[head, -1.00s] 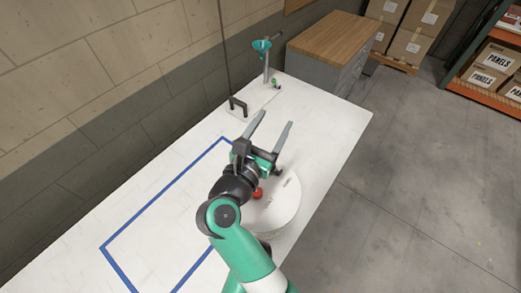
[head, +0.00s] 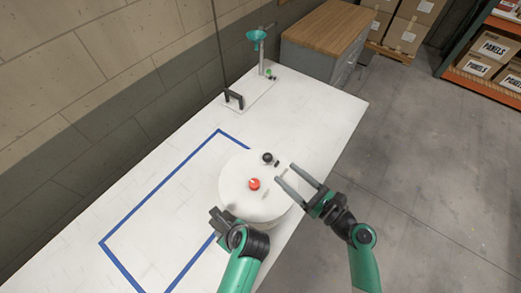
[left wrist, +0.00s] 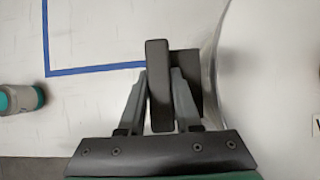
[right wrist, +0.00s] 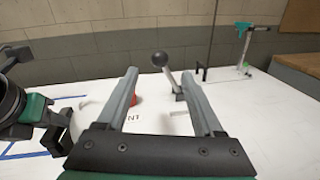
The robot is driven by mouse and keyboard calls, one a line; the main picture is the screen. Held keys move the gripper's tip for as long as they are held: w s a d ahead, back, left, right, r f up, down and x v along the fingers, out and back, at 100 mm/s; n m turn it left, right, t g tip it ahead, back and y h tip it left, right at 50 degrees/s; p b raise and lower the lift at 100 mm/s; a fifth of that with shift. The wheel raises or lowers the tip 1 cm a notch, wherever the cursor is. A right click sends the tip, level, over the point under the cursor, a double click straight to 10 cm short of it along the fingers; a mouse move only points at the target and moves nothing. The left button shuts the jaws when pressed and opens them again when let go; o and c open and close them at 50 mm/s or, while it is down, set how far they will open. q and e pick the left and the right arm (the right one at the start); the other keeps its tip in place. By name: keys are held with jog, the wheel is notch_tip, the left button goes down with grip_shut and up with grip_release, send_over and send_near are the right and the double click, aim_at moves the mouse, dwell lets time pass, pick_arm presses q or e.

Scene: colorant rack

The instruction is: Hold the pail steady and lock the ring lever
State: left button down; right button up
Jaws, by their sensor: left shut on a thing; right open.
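The white round pail (head: 232,199) stands on the table with its lid on and a red cap (head: 254,184) on top. The ring lever's black ball knob (head: 267,157) shows at the pail's far side; in the right wrist view the knob (right wrist: 160,59) tops a tilted rod. My left gripper (head: 219,220) is at the pail's near left side; the left wrist view shows it shut on a dark block (left wrist: 158,60) beside the pail wall. My right gripper (head: 298,175) is open at the pail's right, fingers pointing toward the lever. In the right wrist view the lever appears between its fingers, apart from both.
A blue tape outline (head: 160,190) marks the white table left of the pail. A black bracket (head: 234,99) and a stand with a teal funnel (head: 256,38) are at the far end. The table's right edge lies close to the pail.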

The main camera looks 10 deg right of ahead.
aim_at(270, 159)
jog(key=x, duration=1.2)
jog(key=shift+a, duration=0.1)
grip_shut()
dwell(1.1)
